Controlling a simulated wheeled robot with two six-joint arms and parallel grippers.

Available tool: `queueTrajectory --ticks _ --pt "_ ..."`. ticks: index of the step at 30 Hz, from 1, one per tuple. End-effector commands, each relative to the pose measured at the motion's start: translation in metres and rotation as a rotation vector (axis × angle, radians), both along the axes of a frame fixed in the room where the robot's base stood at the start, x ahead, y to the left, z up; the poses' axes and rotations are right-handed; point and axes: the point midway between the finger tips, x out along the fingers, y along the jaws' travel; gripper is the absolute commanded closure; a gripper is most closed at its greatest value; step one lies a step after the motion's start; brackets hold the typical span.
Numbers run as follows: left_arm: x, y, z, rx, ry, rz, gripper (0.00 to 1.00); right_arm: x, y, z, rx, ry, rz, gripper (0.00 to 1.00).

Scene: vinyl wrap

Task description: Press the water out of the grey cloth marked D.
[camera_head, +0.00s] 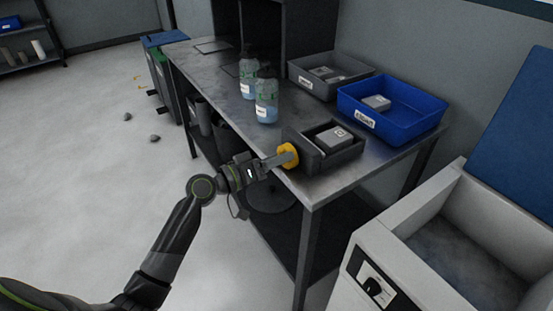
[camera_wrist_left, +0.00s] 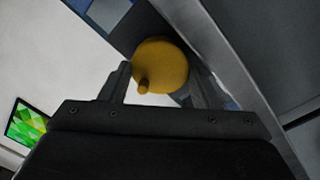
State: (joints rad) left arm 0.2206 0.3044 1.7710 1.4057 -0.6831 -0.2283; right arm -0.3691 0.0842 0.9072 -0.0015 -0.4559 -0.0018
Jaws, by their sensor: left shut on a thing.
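A grey folded cloth (camera_head: 334,138) with a small white mark lies in a dark open-topped box (camera_head: 312,160) at the table's front edge. The mark is too small to read for certain. A yellow round knob (camera_head: 288,154) sits on the box's left side. My left gripper (camera_head: 279,158) is shut on the knob. In the left wrist view the knob (camera_wrist_left: 165,62) shows between the two fingers (camera_wrist_left: 160,82), with a small peg on its face. My right gripper is not in view.
Two clear bottles (camera_head: 266,98) with bluish liquid stand behind the box. A grey tray (camera_head: 301,79) and a blue tray (camera_head: 420,127) hold more grey cloths. A white chest with an open blue lid (camera_head: 515,130) stands at right. Bare tabletop (camera_head: 215,70) lies at the far left.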

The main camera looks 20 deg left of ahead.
Motion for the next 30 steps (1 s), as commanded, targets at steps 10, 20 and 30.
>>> queueTrajectory --ticks 10,20,30 --pt "-0.0002 0.0001 -0.0006 -0.001 0.002 0.001 0.41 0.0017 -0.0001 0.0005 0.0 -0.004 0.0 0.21" --pt "0.0 0.0001 -0.0005 0.0 0.001 0.001 0.22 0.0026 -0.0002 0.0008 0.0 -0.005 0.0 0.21" --pt "-0.0001 0.0 0.0001 0.093 -0.072 -0.001 0.22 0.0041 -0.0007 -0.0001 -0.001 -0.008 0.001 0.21"
